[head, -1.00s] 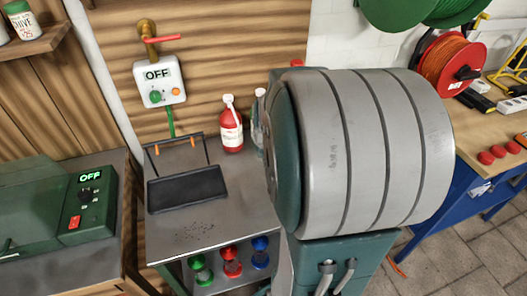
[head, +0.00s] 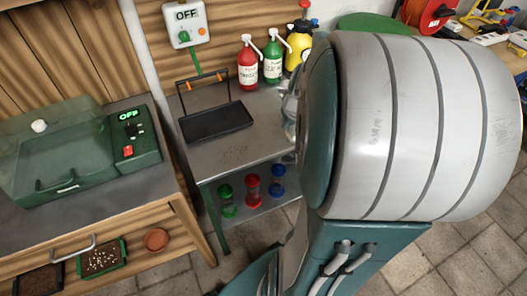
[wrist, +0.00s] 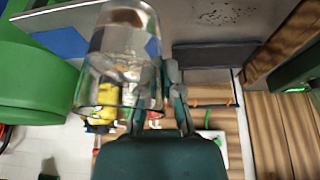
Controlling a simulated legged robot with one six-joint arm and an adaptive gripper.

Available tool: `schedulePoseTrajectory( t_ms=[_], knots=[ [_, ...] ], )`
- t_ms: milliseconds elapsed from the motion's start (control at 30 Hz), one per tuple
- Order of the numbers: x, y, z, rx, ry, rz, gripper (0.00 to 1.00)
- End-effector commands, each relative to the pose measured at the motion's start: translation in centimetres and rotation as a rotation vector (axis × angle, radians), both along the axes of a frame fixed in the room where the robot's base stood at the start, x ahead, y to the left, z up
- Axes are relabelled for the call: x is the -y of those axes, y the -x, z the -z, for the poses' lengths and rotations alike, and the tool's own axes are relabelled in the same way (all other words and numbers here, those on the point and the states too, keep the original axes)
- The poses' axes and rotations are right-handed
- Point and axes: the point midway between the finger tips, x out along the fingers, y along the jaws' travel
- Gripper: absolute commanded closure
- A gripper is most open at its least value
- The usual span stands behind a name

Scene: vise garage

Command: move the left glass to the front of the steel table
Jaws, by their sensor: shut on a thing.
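A clear glass (wrist: 120,55) fills the upper left of the wrist view, with bottles visible through it. My gripper (wrist: 160,72) is shut on the glass, with one finger overlapping its side; the exact contact is hard to see. In the head view, part of a clear glass (head: 291,105) shows beside my arm, which hides my gripper. The steel table (head: 228,153) stands left of my arm. Its bare front part has dark specks. I cannot tell whether the glass touches the table.
A black tray-like stand (head: 217,122) sits on the table. Red (head: 248,66), green (head: 273,62) and yellow (head: 298,45) bottles stand at the back. Colored hourglasses (head: 252,190) stand on the shelf below. A green machine (head: 70,150) is on the wooden bench at left.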

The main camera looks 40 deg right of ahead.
Motion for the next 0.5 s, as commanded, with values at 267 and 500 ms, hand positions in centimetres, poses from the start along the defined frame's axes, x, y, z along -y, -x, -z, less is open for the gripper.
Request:
schedulePoseTrajectory(
  t_ms=[267, 500],
  knots=[
    [0.2, -2.5, 1.2, -0.001, -0.001, -0.01, 1.0],
    [-0.2, -7.0, 3.0, 0.0, 0.007, -0.01, 1.0]
  ],
)
